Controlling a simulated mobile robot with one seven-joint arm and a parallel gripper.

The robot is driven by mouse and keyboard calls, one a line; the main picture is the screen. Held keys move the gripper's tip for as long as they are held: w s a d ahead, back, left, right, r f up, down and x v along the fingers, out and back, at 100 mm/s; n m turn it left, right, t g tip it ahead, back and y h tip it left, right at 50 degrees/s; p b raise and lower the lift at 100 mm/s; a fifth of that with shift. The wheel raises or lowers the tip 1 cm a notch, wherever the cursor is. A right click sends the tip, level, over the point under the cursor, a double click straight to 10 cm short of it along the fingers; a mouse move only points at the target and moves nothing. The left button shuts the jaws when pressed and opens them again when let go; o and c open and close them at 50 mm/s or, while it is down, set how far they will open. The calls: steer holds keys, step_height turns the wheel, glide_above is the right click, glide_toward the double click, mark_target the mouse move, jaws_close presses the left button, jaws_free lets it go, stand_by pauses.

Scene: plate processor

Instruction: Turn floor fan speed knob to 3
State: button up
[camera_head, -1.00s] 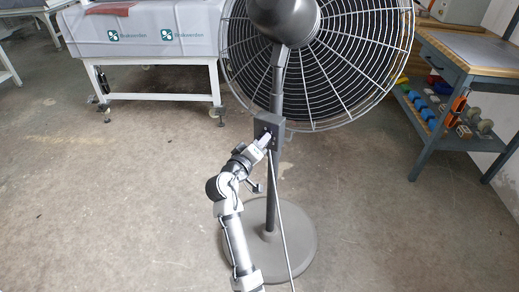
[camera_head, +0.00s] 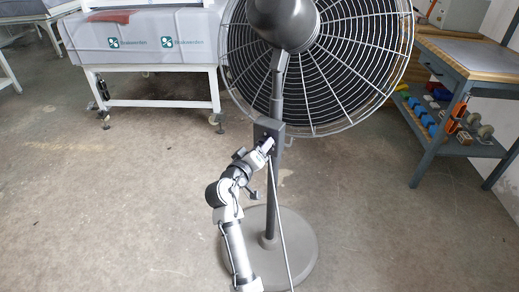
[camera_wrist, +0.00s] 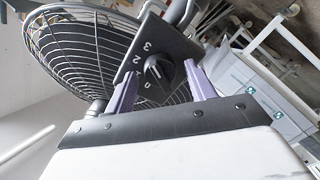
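The floor fan (camera_head: 318,65) stands on a pole with a round grey base (camera_head: 295,252). Its dark control box (camera_head: 272,128) is on the pole below the fan head. In the wrist view, the black speed knob (camera_wrist: 158,70) sits on the box face (camera_wrist: 176,46), with white numbers including 3, 2 and 0 along one side. I cannot tell surely which number the knob marks. My gripper (camera_wrist: 161,88) is open, with its two purple fingers apart on either side of the knob; contact is not clear. In the head view, my gripper (camera_head: 267,145) is at the box's lower part.
A workbench (camera_head: 465,60) with a lower shelf of coloured items stands at the right. A white-legged table (camera_head: 150,84) with grey covering stands at the back left. A thin grey rod (camera_head: 281,220) runs beside the pole. The concrete floor at left is clear.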

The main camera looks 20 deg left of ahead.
steer(key=s+a+r+p, duration=0.1)
steer(key=s, duration=1.2)
steer(key=shift+s+a, duration=0.25)
steer(key=shift+s, duration=0.1)
